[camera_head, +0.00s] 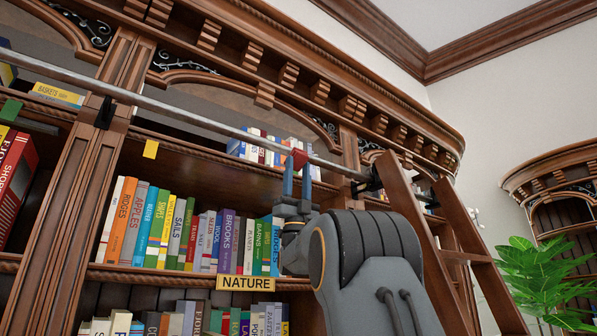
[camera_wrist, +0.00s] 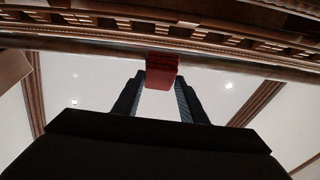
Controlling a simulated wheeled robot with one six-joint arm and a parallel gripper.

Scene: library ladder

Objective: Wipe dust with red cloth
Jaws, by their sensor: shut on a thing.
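The red cloth (camera_head: 299,158) is a small folded block at the metal rail (camera_head: 215,119) along the front of the bookcase. My gripper (camera_head: 297,172) points upward and is shut on the cloth from below. In the wrist view the cloth (camera_wrist: 161,72) sits between the fingertips of my gripper (camera_wrist: 160,82) and overlaps the dark rail (camera_wrist: 235,70). The cloth looks to be touching the rail, but the exact contact is hard to tell. I cannot make out any dust on the rail.
A wooden ladder (camera_head: 419,225) leans at the rail to the right of my arm. Shelves of books (camera_head: 190,235) stand behind, with a NATURE label (camera_head: 246,283). A yellow tag (camera_head: 151,149) hangs below the rail. A green plant (camera_head: 545,280) is at the lower right.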

